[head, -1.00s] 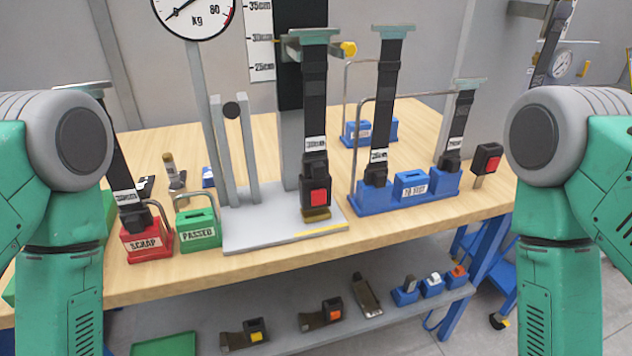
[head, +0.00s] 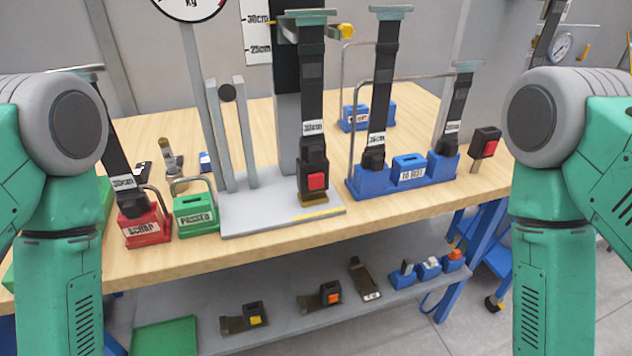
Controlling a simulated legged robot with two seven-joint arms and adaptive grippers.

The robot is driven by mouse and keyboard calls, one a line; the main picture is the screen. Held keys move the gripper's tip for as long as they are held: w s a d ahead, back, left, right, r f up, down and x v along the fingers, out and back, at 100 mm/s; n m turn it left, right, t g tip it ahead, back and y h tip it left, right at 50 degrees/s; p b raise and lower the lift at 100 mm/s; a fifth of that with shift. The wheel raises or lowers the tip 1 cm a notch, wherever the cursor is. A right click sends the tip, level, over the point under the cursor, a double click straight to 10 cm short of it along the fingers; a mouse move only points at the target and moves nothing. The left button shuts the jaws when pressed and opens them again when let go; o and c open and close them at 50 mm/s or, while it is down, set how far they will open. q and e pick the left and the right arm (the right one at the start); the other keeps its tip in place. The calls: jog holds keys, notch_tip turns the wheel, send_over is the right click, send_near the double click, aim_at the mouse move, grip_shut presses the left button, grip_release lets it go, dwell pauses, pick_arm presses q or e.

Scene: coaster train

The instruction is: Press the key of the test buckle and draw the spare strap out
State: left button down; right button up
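A black buckle with a red key (head: 317,181) stands upright on the grey test stand plate (head: 245,215). A black strap (head: 311,85) with a white label runs down into its top from a pale green bar at the upper end. A second black buckle with a red key (head: 487,141) sits on a short post at the table's right; no strap shows in it. Which one is the test buckle is not marked. Both my arms show at the picture's sides, but neither gripper is in view.
A blue "to test" rack (head: 410,180) holds two upright straps. A red scrap holder (head: 145,227) with a strap and a green passed holder (head: 196,214) stand at left. Several buckles and blue blocks (head: 402,277) lie on the lower shelf. A dial gauge (head: 190,5) rises behind.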

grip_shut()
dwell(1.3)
